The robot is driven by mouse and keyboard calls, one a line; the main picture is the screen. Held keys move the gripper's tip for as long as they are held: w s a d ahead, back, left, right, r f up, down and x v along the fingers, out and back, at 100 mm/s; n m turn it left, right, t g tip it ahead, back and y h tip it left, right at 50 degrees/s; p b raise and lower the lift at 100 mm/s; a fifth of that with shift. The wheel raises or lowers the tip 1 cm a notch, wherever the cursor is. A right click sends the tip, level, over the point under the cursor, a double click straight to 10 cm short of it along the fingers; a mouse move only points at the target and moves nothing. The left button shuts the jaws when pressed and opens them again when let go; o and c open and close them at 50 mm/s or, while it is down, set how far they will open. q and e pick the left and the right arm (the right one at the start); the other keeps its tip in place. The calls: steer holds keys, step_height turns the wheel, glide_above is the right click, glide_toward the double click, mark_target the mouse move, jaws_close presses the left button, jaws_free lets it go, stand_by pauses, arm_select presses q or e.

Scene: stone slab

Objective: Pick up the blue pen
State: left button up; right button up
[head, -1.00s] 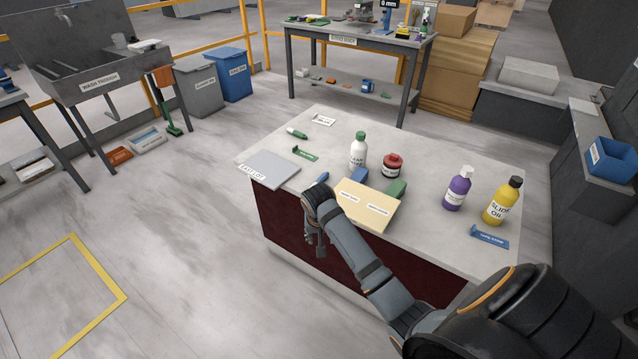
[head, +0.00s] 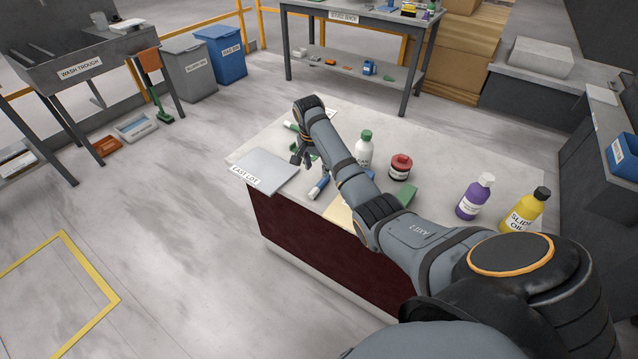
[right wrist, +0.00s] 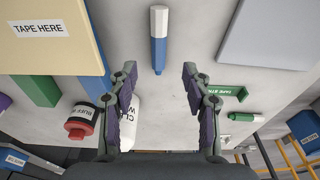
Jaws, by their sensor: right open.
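The blue pen (head: 319,187), blue with a white end, lies on the stone slab (head: 440,169) between the grey plate and the cream board. In the right wrist view the blue pen (right wrist: 159,45) points lengthwise up the picture, white end at the top. My right gripper (head: 302,160) is open and empty over the slab, just beyond the pen in the head view. In the right wrist view its fingers (right wrist: 159,78) are spread either side of the pen's line, with the pen ahead of the tips. My left gripper is not in view.
A white bottle (head: 364,150), red jar (head: 400,167), purple bottle (head: 474,197) and yellow bottle (head: 524,212) stand to the right. The cream board (right wrist: 48,45) and grey plate (head: 270,172) flank the pen.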

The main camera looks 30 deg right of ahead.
mark_target(320, 184)
steer(key=f, duration=0.3)
steer(key=shift+w+d+f, duration=0.15)
steer(key=shift+w+d, duration=0.1)
steer(key=shift+d, duration=0.15)
steer(key=shift+d+f, duration=0.15)
steer(key=shift+f, duration=0.5)
steer(key=f, duration=0.4)
steer(key=shift+d, duration=0.3)
steer(key=shift+f, duration=0.2)
steer(key=shift+r, duration=0.1)
steer(key=c, duration=1)
jaws_close()
steer(key=shift+r, duration=0.15)
